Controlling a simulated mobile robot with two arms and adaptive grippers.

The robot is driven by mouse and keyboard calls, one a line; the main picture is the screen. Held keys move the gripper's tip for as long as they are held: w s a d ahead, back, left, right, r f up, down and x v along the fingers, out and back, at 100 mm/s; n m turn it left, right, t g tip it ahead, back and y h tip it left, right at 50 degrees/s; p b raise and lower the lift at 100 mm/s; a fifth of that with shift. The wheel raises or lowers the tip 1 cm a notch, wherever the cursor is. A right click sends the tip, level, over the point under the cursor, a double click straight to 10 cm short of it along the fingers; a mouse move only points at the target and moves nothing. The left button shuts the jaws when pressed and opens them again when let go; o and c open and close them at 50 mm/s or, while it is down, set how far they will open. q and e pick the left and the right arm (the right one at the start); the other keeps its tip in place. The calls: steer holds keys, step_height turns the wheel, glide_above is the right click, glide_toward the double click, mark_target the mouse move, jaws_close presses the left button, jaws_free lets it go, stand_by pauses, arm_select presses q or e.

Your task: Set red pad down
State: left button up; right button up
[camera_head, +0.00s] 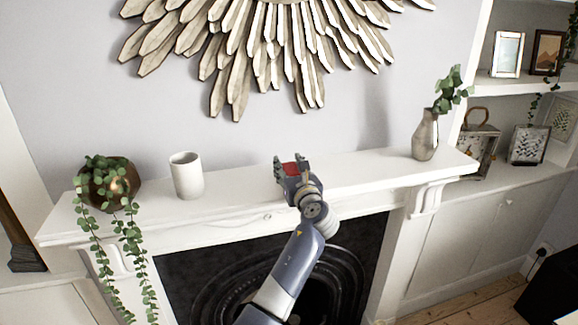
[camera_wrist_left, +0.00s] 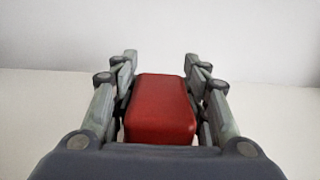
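The red pad (camera_head: 290,169) is a small red block with rounded edges. It sits between the fingers of my left gripper (camera_head: 292,163), over the white mantel shelf (camera_head: 350,175). In the left wrist view the red pad (camera_wrist_left: 160,108) fills the space between the two fingers of the left gripper (camera_wrist_left: 161,85), which press close on both its sides. The pad's underside is hidden, so I cannot tell whether it touches the shelf. My right gripper is in neither view.
A white cup (camera_head: 187,176) and a brown pot with a trailing plant (camera_head: 108,185) stand on the shelf to the left. A grey vase with leaves (camera_head: 426,136) stands near its right end. The shelf is clear on both sides of the gripper. A sunburst ornament (camera_head: 265,45) hangs above.

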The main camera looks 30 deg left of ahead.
arm_select(q)
steer(key=shift+o, duration=1.3)
steer(key=shift+r, duration=0.1)
steer(key=b+v, duration=0.3)
steer(key=v, duration=0.9)
